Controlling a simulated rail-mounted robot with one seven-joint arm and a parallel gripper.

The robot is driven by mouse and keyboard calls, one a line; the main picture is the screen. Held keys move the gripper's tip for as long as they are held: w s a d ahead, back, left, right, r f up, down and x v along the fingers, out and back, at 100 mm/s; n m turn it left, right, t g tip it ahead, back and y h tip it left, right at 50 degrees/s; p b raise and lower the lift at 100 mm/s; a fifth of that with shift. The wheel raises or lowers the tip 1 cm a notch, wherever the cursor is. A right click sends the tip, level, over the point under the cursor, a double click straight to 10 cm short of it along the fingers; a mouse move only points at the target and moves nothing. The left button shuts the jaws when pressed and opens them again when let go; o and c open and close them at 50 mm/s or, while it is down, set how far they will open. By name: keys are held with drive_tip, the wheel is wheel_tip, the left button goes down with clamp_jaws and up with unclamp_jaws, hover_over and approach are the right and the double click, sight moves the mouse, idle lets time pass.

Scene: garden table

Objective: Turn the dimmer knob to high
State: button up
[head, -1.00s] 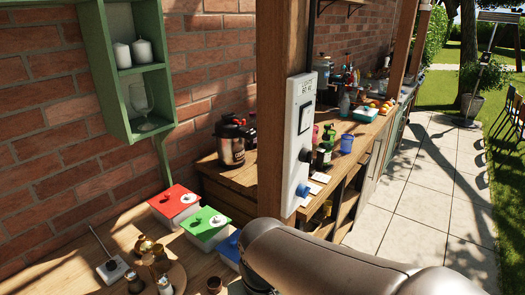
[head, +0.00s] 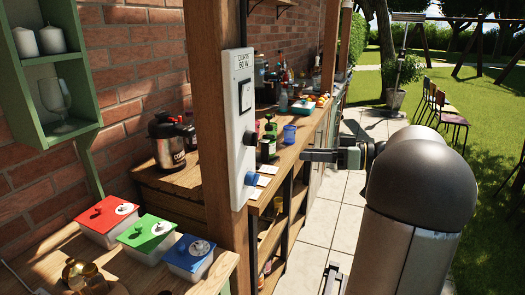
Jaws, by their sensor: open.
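A white control panel (head: 238,150) is mounted upright on the wooden post (head: 212,110) in the middle of the head view. Its top label reads "LIGHTS 60 W". No readable marking shows which knob is the dimmer or where high lies. My gripper (head: 318,155) is open and empty, to the right of the panel, at about the height between the two knobs. It points left and appears clear of both knobs.
Boxes with red (head: 106,213), green (head: 147,232) and blue (head: 189,252) lids stand on the lower-left table. A metal pot (head: 167,142) and a cluttered counter are behind the post. A green shelf (head: 62,138) hangs at left. Paving lies open at right.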

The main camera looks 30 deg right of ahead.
sight(252, 139)
drive_tip(key=w+a+r+t+p, duration=0.1)
drive_tip(key=w+a+p, duration=0.3)
drive_tip(key=w+a, duration=0.4)
drive_tip(key=w, duration=0.3)
drive_tip(key=shift+w+a+n, duration=0.35)
drive_tip(key=shift+a+n, duration=0.05)
drive_tip(key=c, duration=1)
